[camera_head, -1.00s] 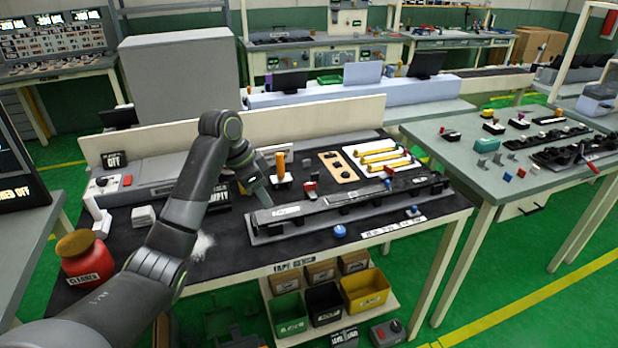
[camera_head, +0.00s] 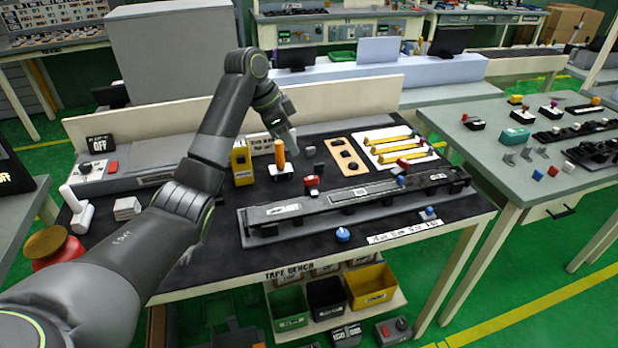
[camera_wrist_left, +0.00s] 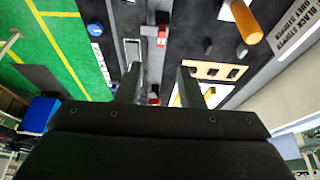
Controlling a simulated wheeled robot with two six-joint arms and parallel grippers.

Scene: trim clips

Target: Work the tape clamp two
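The black tape fixture (camera_head: 350,204) runs along the front of the dark bench mat, with clamp parts on its rail. A red-topped clamp part (camera_head: 312,183) stands at its back edge, and a blue-topped one (camera_head: 401,181) is farther right. Which one is clamp two, I cannot tell. My left gripper (camera_head: 285,130) is above the back of the bench, near the orange-handled tool (camera_head: 281,155). In the left wrist view its two fingers (camera_wrist_left: 159,83) are apart with nothing held; the fixture and red parts (camera_wrist_left: 162,38) show beyond them. My right gripper is in neither view.
A wooden board with holes (camera_head: 346,157) and a white tray of yellow strips (camera_head: 398,147) lie behind the fixture. A blue knob (camera_head: 342,235) is at the front. A yellow box (camera_head: 242,165) stands left of the orange handle. Bins sit below the bench.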

